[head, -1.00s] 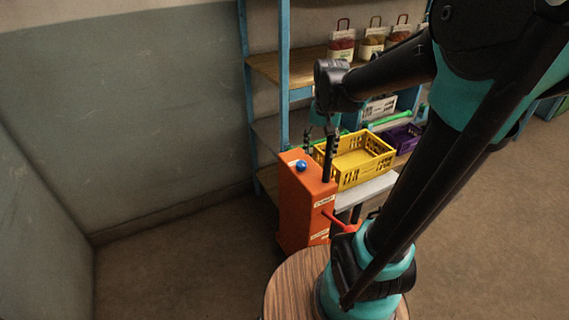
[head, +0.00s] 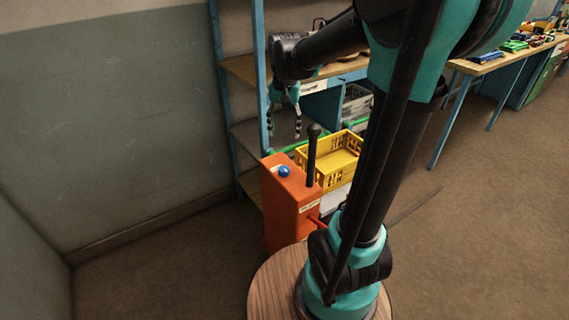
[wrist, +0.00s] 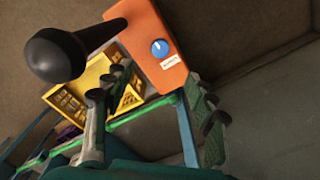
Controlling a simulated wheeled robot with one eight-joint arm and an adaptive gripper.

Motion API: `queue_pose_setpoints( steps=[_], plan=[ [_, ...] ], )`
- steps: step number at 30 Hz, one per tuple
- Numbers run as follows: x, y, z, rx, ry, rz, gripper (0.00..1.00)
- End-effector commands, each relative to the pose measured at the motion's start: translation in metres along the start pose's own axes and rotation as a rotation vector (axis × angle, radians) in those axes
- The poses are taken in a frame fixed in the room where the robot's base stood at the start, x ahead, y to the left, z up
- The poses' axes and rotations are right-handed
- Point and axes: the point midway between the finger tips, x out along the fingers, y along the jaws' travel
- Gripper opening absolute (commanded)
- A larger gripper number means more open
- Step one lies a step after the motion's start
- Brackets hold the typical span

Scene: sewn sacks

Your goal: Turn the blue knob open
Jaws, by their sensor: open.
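The blue knob (head: 284,171) sits on top of the orange box (head: 284,222). In the wrist view the knob (wrist: 160,48) shows a white mark on its face and a small white label (wrist: 170,61) beside it. My gripper (head: 285,134) is open and empty, up above the box and apart from the knob. In the wrist view its two fingers (wrist: 162,100) stand wide apart, with the knob beyond them. A black lever with a round head (head: 313,146) rises from the box; its head looms close at the left of the wrist view (wrist: 56,56).
A yellow crate (head: 312,170) stands right behind the box. Blue shelving (head: 262,70) with wooden boards is behind my gripper. A red handle (head: 315,221) juts from the box's side. A wall closes off the left. Open floor (head: 440,240) lies to the right.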

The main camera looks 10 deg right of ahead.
Motion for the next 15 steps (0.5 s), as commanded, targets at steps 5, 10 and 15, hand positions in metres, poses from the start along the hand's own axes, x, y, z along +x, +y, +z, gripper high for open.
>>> queue_pose_setpoints(
  steps=[5, 10, 15],
  plan=[
    [-0.004, -0.005, -0.004, 0.017, -0.015, 0.008, 0.56],
    [0.013, -0.005, -0.004, 0.018, -0.015, 0.008, 0.56],
    [0.043, -0.004, -0.004, 0.018, -0.015, 0.008, 0.56]
  ],
)
